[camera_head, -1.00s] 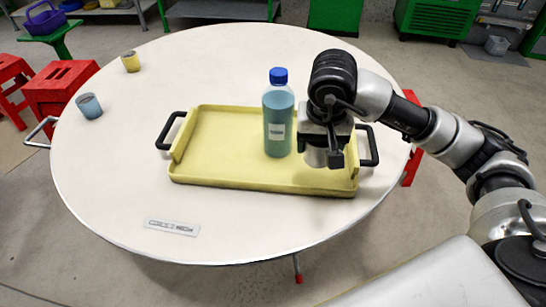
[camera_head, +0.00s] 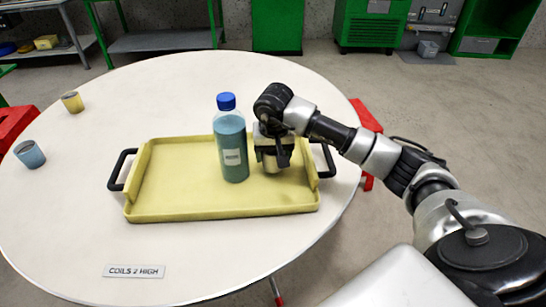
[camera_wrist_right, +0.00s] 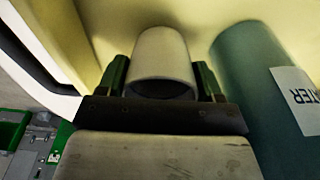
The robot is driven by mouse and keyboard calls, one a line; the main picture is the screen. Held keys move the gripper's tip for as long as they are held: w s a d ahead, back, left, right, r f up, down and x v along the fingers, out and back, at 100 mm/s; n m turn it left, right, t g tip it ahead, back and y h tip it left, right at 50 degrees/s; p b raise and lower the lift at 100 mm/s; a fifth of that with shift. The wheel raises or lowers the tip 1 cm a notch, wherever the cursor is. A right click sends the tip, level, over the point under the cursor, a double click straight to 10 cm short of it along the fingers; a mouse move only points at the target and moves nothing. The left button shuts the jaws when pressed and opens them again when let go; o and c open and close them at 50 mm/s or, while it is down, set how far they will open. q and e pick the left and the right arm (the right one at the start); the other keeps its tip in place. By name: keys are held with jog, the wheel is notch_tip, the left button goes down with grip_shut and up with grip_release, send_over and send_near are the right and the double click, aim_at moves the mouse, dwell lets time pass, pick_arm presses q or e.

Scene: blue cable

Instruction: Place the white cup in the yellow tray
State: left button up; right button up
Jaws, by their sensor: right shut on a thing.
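The white cup (camera_wrist_right: 162,55) is between the two fingers of my right gripper (camera_wrist_right: 163,80) in the right wrist view, with its rounded side facing up in the picture. In the head view, my right gripper (camera_head: 272,160) points down over the right part of the yellow tray (camera_head: 165,195), just right of the bottle. The cup is mostly hidden by the gripper there. I cannot tell whether the cup touches the tray floor. My left gripper is not in view.
A blue-capped bottle (camera_head: 231,145) stands in the tray close to the gripper; it also shows in the right wrist view (camera_wrist_right: 255,90). A blue cup (camera_head: 30,154) and a yellow cup (camera_head: 73,102) stand at the table's left. A label plate (camera_head: 134,271) lies in front.

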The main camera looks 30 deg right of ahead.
jog(key=shift+f, duration=0.85)
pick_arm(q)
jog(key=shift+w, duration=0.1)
pick_arm(e)
jog(key=o, duration=0.9)
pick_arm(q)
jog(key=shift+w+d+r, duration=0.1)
pick_arm(e)
jog(key=shift+o, duration=0.2)
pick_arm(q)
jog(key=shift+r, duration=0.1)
pick_arm(e)
jog(key=shift+r, duration=0.1)
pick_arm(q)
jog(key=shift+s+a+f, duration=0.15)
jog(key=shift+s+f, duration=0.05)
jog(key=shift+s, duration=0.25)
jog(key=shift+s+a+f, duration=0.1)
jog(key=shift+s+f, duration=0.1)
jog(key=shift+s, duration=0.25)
pick_arm(e)
notch_tip(320, 180, up, 12)
jog(key=s, duration=0.1)
jog(key=shift+s+a, duration=0.3)
jog(key=shift+a, duration=0.15)
